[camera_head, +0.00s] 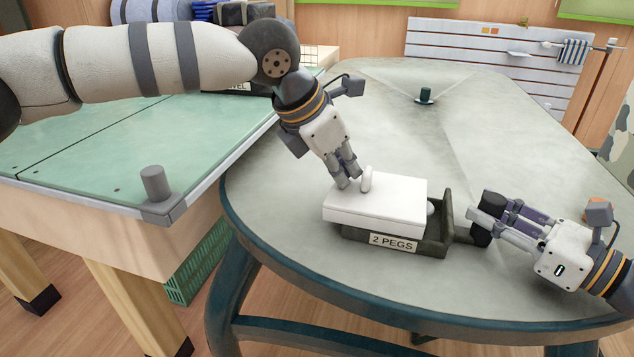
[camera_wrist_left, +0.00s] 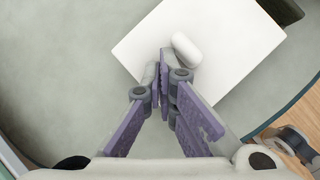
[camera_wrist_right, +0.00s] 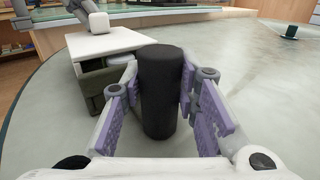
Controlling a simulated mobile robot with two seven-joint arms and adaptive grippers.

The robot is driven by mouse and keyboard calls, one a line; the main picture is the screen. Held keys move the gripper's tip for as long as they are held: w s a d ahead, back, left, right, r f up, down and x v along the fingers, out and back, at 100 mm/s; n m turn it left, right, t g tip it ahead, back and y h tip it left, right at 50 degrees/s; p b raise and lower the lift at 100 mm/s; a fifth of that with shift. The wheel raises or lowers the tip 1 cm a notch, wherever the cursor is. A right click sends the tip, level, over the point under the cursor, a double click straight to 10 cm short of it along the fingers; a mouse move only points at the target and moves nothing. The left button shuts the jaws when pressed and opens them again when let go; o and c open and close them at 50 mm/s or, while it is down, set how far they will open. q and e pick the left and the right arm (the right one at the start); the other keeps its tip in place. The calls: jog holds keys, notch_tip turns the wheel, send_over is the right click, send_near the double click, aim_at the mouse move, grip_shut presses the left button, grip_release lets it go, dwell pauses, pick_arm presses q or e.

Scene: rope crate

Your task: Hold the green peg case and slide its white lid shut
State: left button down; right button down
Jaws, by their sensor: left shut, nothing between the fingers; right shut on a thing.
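The dark green case (camera_head: 437,238), labelled "2 PEGS", lies on the round table. Its white lid (camera_head: 400,200) covers most of it, overhangs at the left and leaves the right end open. A white rounded thing (camera_head: 430,208) shows in that gap. A white knob (camera_head: 367,179) stands on the lid; it also shows in the left wrist view (camera_wrist_left: 186,50). My left gripper (camera_head: 347,182) is shut and empty, its tips just left of the knob, touching or nearly so. My right gripper (camera_head: 482,222) is shut on the case's black handle (camera_wrist_right: 162,92) at the right.
The round grey table (camera_head: 300,160) is clear behind the case. A small dark post (camera_head: 425,95) stands at its back. A green-topped bench (camera_head: 110,160) with a grey corner post (camera_head: 155,183) is at the left. A slatted rack (camera_head: 480,60) stands behind.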

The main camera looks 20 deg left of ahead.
aim_at(367, 167)
pick_arm(q)
jog(key=shift+s+d+f, duration=0.15)
jog(key=shift+d+f, duration=0.2)
jog(key=shift+d, duration=0.35)
jog(key=shift+s+d+f, duration=0.1)
jog(key=shift+d+f, duration=0.25)
jog(key=shift+d, duration=0.3)
jog(key=shift+a, duration=0.1)
jog(key=shift+r, duration=0.15)
jog(key=shift+w+r, duration=0.15)
jog(key=shift+r, duration=0.8)
jog(key=shift+w+r, duration=0.1)
jog(key=shift+r, duration=0.85)
jog(key=shift+a+r, duration=0.25)
jog(key=shift+r, duration=0.65)
jog(key=shift+a+r, duration=0.2)
jog(key=shift+r, duration=0.7)
